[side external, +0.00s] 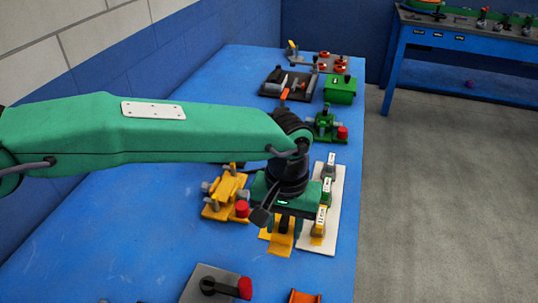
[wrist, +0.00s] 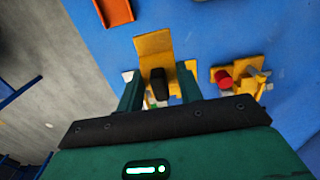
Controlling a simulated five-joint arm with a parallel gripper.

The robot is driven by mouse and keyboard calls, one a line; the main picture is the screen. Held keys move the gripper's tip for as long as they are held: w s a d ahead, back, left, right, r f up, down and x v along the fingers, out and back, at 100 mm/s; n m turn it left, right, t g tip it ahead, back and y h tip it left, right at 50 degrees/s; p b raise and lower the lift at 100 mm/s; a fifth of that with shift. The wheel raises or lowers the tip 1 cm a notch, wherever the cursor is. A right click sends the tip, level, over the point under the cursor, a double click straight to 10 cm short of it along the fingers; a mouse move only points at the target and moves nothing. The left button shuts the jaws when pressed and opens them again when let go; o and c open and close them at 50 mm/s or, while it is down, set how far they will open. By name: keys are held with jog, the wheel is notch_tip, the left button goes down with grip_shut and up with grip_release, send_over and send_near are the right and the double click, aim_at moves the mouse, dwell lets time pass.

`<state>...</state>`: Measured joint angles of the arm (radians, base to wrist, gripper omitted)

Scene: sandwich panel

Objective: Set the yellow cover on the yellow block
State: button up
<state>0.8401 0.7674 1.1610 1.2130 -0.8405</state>
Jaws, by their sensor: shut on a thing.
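The yellow cover (side external: 279,243) is a bent yellow plate under my gripper (side external: 284,226), which is shut on it. In the wrist view the cover (wrist: 154,45) reaches out past the fingertips of my gripper (wrist: 158,74), with a dark grip part between the fingers. The yellow block (side external: 319,222) carries a white label and stands at the near end of a white panel (side external: 334,210). The cover is beside the block, to its left in the side view. I cannot tell whether the cover touches the table or panel. My fingers hide part of the cover.
A green block (side external: 327,187) and a grey block (side external: 330,165) stand on the panel. A yellow fixture with a red knob (side external: 242,209) is left of my gripper. An orange tray (side external: 304,297) and grey fixture (side external: 212,283) lie nearer. The table's right edge is close.

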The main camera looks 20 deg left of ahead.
jog(key=w+a, duration=0.8)
jog(key=w, duration=0.1)
jog(key=r, duration=0.1)
send_over(225, 187)
jog(key=shift+s+r, duration=0.1)
jog(key=shift+r, duration=0.1)
jog(key=shift+f, duration=0.2)
jog(key=shift+f, duration=2.3)
jog(key=shift+f, duration=2.05)
dwell(1.5)
